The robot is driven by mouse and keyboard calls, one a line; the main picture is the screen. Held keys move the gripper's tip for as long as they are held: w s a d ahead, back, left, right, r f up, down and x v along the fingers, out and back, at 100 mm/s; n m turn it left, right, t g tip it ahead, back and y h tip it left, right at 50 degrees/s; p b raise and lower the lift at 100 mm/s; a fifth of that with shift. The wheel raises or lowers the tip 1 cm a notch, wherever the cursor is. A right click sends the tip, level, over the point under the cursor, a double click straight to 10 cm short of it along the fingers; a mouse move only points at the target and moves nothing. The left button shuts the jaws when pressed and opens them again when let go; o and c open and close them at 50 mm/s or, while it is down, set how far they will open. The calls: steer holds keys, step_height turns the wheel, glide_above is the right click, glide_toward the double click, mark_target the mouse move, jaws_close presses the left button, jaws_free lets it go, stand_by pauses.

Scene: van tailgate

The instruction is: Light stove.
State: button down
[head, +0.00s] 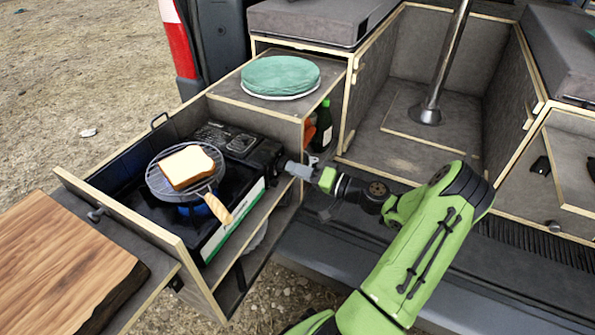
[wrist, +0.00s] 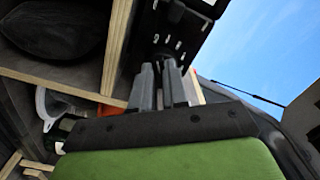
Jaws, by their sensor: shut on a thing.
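The black camping stove (head: 225,233) sits in the pulled-out drawer at the left. A round wire toasting rack (head: 160,184) with a wooden handle rests over its burner, with a slice of bread (head: 187,167) on it. A blue patch (head: 205,208) shows under the rack and looks like flame. My gripper (head: 286,167) reaches the stove's right end from the right. In the wrist view, its fingers (wrist: 167,72) are close together at the stove's dark end panel (wrist: 190,40), shut on the stove knob (wrist: 163,62), which is mostly hidden between them.
A wooden board (head: 60,265) lies at the front left. A teal plate stack (head: 280,76) stands on the cabinet behind the stove. A green bottle (head: 322,127) stands in the compartment below it, close to my wrist. A metal table post (head: 440,70) rises at the back right.

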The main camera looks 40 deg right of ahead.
steer(key=c, duration=1.1)
jaws_free()
steer(key=shift+c, duration=0.2)
steer(key=p+v, duration=0.3)
steer(key=v, duration=1.2)
steer(key=shift+s, duration=0.4)
steer(key=shift+d, duration=0.1)
